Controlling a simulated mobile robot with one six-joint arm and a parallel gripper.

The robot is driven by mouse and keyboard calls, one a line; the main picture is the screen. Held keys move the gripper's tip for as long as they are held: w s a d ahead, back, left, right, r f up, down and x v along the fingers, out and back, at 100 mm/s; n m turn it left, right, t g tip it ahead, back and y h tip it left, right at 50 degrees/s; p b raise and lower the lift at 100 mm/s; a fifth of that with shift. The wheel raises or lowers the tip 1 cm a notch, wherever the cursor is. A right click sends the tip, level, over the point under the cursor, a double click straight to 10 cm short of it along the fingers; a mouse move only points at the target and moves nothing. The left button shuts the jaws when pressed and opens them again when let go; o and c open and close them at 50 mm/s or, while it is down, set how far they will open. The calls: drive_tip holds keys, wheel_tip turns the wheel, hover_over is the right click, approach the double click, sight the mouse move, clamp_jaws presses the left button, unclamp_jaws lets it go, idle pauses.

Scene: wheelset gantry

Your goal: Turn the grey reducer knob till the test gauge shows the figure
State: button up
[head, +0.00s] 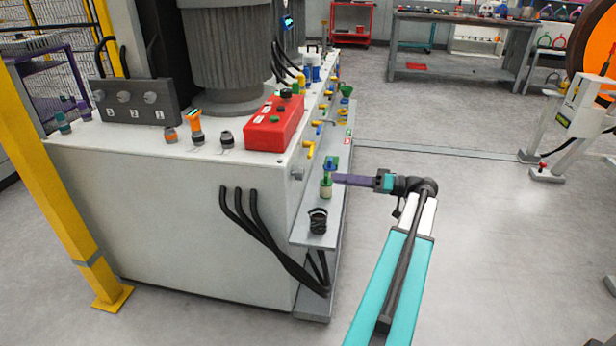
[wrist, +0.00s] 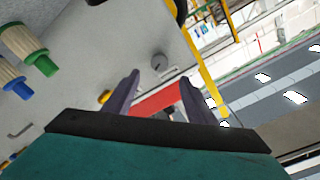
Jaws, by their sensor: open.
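A small round grey knob (wrist: 160,62), which looks like the reducer knob, sits on the pale machine panel in the wrist view, just beyond my fingertips. In the head view a small grey knob (head: 297,174) shows on the side face, left of my gripper. My gripper (wrist: 160,84) has two purple fingers spread apart, with nothing held between them. The knob appears ahead of the gap and apart from both fingers. In the head view my gripper (head: 335,178) points left, close to a green-topped fitting. I cannot make out a test gauge or its figure.
A red box (head: 274,123) stands on the white machine cabinet (head: 170,200). Yellow handles (head: 308,149) stick out along its side. A narrow grey ledge (head: 322,230) below bears a black coil (head: 318,220) and a green-topped fitting (head: 326,186).

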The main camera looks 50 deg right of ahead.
sight(298, 174)
drive_tip(key=b+x, duration=0.1)
drive_tip(key=x, duration=1)
drive_tip(key=c, duration=1)
drive_tip(key=shift+r, duration=0.1)
drive_tip(key=shift+c, duration=0.2)
drive_tip(key=shift+m+p, duration=0.45)
drive_tip(key=shift+m, duration=0.15)
drive_tip(key=o, duration=1)
drive_tip(key=shift+o, duration=0.2)
